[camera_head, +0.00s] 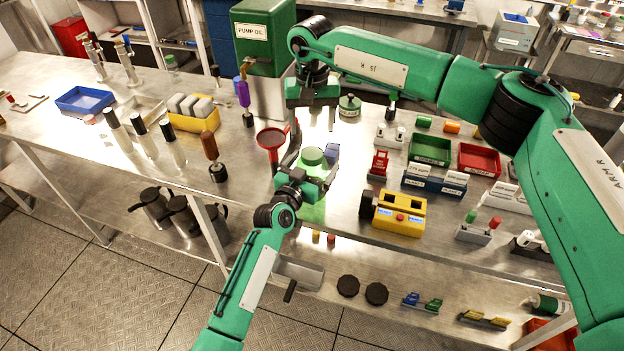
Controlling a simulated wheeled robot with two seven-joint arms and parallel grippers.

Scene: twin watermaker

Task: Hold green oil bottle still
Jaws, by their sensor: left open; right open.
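A green oil bottle (313,157) with a round green top stands near the front edge of the metal bench; its translucent green body (314,211) shows below my gripper. My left gripper (310,166) is open, its fingers on either side of the bottle's upper part; I cannot tell whether they touch it. My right gripper (312,97) is open above the bench behind the bottle, in front of the green PUMP OIL container (264,35). Whether anything lies between its jaws is hard to make out.
A red funnel (271,138) stands just left of the bottle. A yellow device (399,214) sits to the right, with green (430,149) and red (480,159) trays beyond. A yellow bin (194,118) and tall bottles stand on the left. My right arm spans the right side above the bench.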

